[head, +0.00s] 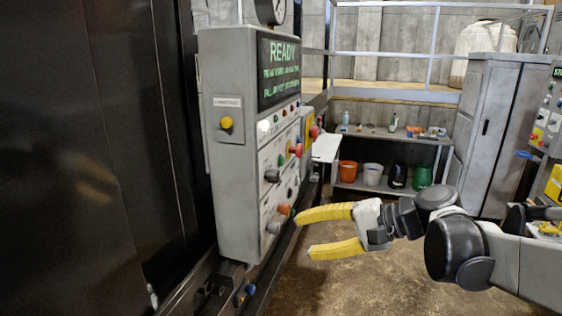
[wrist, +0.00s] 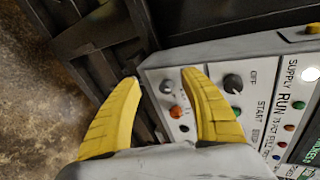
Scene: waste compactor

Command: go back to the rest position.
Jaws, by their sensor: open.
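My gripper (head: 305,232) has two yellow fingers and is open and empty. In the head view it points left at the lower part of the grey control panel (head: 233,180), close to its lower knobs. I cannot tell whether a fingertip touches the panel. In the wrist view my gripper (wrist: 158,76) shows its fingers spread before the panel's lower edge, with an orange button (wrist: 176,111) between them and a dark knob (wrist: 232,83) to the right. The panel's screen (head: 279,68) reads "READY" in green.
A dark machine wall (head: 90,150) fills the left. A shelf (head: 400,135) with buckets (head: 372,174) stands at the back. A grey cabinet (head: 489,130) and another control panel (head: 548,125) are at the right. The brown floor (head: 330,285) below my gripper is clear.

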